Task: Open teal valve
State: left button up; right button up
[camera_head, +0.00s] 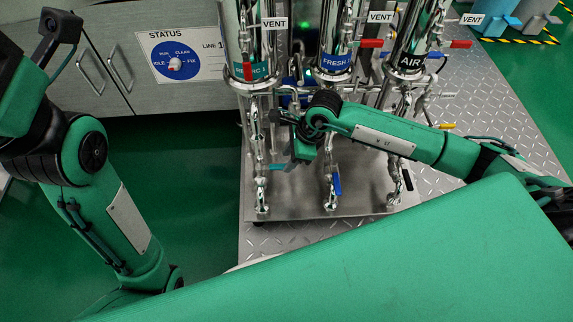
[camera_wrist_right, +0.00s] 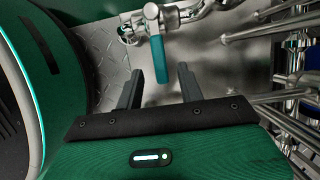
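The teal valve handle (camera_wrist_right: 158,58) hangs from a metal pipe fitting in the right wrist view, its free end between the two fingers of my right gripper (camera_wrist_right: 160,72). The fingers are apart, with a gap on each side of the handle. In the head view a small piece of the teal handle (camera_head: 285,166) shows beside my right gripper (camera_head: 295,155), at the lower left pipe of the washer; the wrist hides part of it. My left arm is at the left edge of the head view, and its fingers do not show.
Other valves are close by: a blue handle (camera_head: 337,181) on the middle lower pipe and a yellow one (camera_head: 446,126) at right. Three upright cylinders with red vent handles (camera_head: 371,43) stand above. A status panel (camera_head: 181,55) is on the cabinet behind.

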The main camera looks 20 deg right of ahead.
jog(key=shift+b+x, duration=0.3)
jog(key=shift+x, duration=0.8)
grip_shut()
